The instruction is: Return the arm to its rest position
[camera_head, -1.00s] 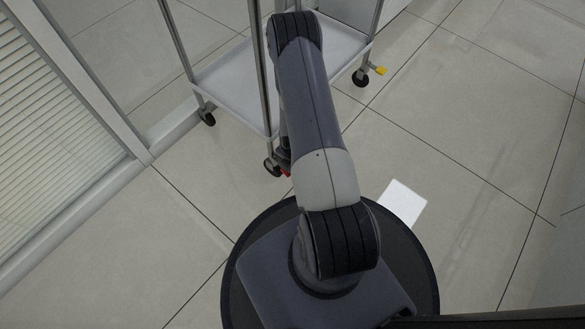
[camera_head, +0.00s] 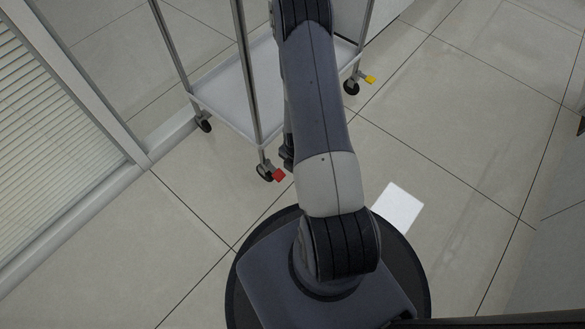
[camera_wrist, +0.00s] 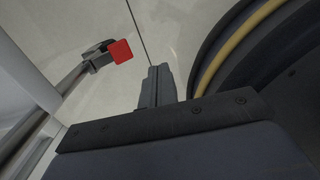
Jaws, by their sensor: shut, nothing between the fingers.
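My gripper (camera_wrist: 157,88) shows in the wrist view as a dark pair of fingers pressed together, with nothing between them. It points down toward the tiled floor. In the head view my arm reaches up the picture from my round base, and its upper end runs out of the top edge. A small dark part of my arm's far end shows left of the arm, close to the cart's front caster; the fingers cannot be made out there.
A metal cart (camera_head: 222,98) with a white lower shelf stands close beyond my arm. Its front caster has a red pedal (camera_head: 279,175), also seen in the wrist view (camera_wrist: 121,51). A slatted panel (camera_head: 55,150) is at left.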

